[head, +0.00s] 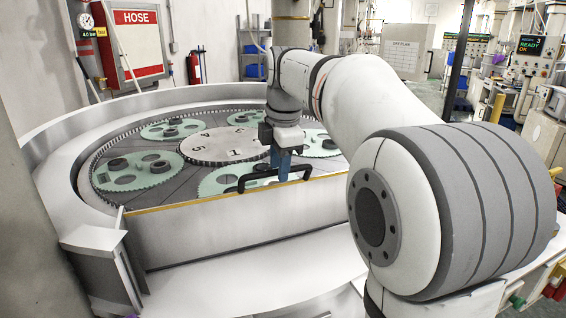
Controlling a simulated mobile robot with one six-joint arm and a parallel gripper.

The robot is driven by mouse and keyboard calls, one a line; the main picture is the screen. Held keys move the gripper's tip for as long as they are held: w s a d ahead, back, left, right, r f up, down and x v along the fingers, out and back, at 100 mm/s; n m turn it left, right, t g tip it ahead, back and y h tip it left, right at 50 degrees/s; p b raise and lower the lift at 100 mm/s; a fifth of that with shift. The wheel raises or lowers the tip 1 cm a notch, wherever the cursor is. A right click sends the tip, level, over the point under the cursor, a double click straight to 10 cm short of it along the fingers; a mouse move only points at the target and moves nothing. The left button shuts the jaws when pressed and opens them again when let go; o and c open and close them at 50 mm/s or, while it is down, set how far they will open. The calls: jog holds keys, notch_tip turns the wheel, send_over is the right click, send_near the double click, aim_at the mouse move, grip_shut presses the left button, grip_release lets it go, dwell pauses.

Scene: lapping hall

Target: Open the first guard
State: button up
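A pale guard panel (200,224) with a yellow top edge stands upright at the front of the round lapping machine. A black bar handle (250,177) sits along its top edge. My gripper (283,178) points down with blue fingers at the middle of the handle, overlapping it in the picture. The fingers are seen edge-on, so I cannot tell whether they touch or grip the handle. My arm hides the guard's right end.
Inside the machine's white rim (62,150), green toothed carriers (215,183) carrying dark round parts lie around a numbered centre plate (222,148). A red hose cabinet (133,42) hangs behind at left. A lit READY OK display (530,46) stands at far right.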

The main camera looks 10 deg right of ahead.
jog(key=shift+c, duration=0.3)
grip_shut()
dwell(0.3)
